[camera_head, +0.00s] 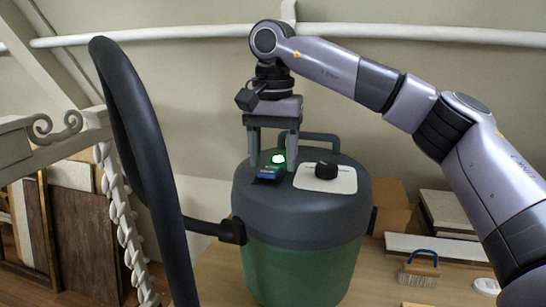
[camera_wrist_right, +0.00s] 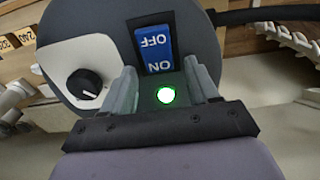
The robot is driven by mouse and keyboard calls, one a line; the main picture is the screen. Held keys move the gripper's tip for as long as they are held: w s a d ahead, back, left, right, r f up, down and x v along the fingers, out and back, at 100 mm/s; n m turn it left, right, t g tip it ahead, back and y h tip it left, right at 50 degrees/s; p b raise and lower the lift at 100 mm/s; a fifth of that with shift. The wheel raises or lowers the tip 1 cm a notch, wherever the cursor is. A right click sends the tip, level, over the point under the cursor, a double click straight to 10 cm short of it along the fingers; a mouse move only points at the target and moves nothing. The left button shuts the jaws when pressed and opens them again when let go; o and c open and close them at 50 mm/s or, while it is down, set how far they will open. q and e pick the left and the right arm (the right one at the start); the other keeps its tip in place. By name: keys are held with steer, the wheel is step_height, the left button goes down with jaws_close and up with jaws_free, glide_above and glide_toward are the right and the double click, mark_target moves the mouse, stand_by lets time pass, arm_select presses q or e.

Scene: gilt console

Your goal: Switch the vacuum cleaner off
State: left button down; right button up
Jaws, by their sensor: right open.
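The vacuum cleaner (camera_head: 302,230) has a dark grey lid and a green drum. On its lid is a blue rocker switch (camera_head: 268,178), marked OFF and ON in the right wrist view (camera_wrist_right: 155,48). A green lamp (camera_head: 278,158) glows beside the switch's ON end; it also shows in the wrist view (camera_wrist_right: 166,95). My right gripper (camera_head: 272,156) points down over the lid, open and empty. Its fingers (camera_wrist_right: 161,70) are either side of the switch and lamp; I cannot tell whether they touch the lid. My left gripper is not in view.
A black knob (camera_head: 326,169) on a white plate (camera_head: 312,182) sits right of the switch. A thick black hose (camera_head: 150,165) arches at the left, and a lid handle (camera_head: 322,136) stands behind. A brush (camera_head: 418,272) and boards lie at the right.

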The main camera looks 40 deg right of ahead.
mark_target(268, 172)
steer(key=shift+f, duration=0.15)
steer(key=c, duration=1.1)
steer(key=shift+o, duration=0.3)
steer(key=shift+s+a+r+t+h+b, duration=0.1)
steer(key=shift+a+r+t+h+b, duration=0.05)
steer(key=shift+t+h, duration=0.4)
steer(key=shift+s+a+r+t+h+b, duration=0.1)
steer(key=shift+s+t+h+b, duration=0.1)
steer(key=shift+t+h, duration=0.35)
steer(key=shift+s+a+r+t+h+b, duration=0.15)
steer(key=shift+t+h, duration=0.25)
steer(key=shift+h, duration=0.3)
steer(key=shift+w, duration=0.1)
steer(key=o, duration=1)
steer(key=shift+o, duration=0.2)
steer(key=shift+p+v, duration=0.65)
steer(key=shift+v, duration=2.95)
